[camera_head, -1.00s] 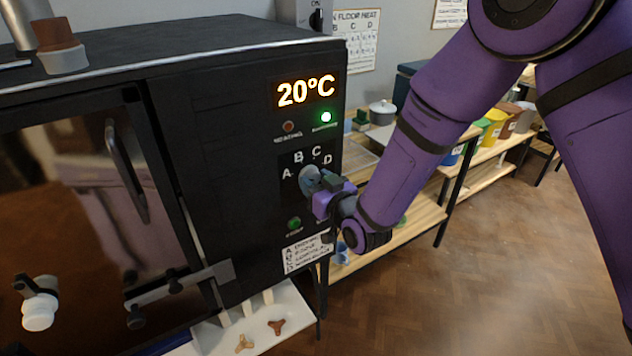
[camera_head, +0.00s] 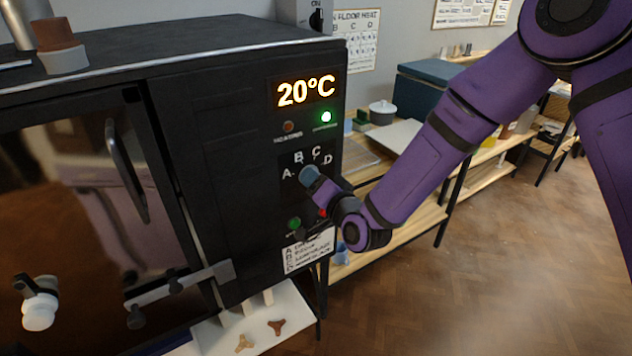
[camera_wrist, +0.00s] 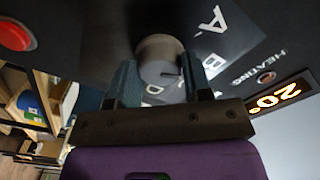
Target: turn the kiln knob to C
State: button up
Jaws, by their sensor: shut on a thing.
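The kiln knob (camera_head: 309,173) is a round grey knob on the black front panel, ringed by the white letters A, B, C and D. In the wrist view the knob (camera_wrist: 158,52) sits between the two fingers, with a dark pointer mark that appears to face the letter B (camera_wrist: 214,65). My gripper (camera_wrist: 161,72) is shut on the knob. In the head view my gripper (camera_head: 314,179) reaches it from the lower right and hides part of it. The C (camera_head: 316,152) shows above the knob in the head view.
The display (camera_head: 306,90) reads 20°C, with a lit green lamp (camera_head: 326,117) below it. A green button (camera_head: 294,223) and a red button (camera_wrist: 16,36) are near the knob.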

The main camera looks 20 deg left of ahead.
jog(key=shift+m, duration=4.2)
jog(key=o, duration=0.9)
jog(key=v, duration=1.1)
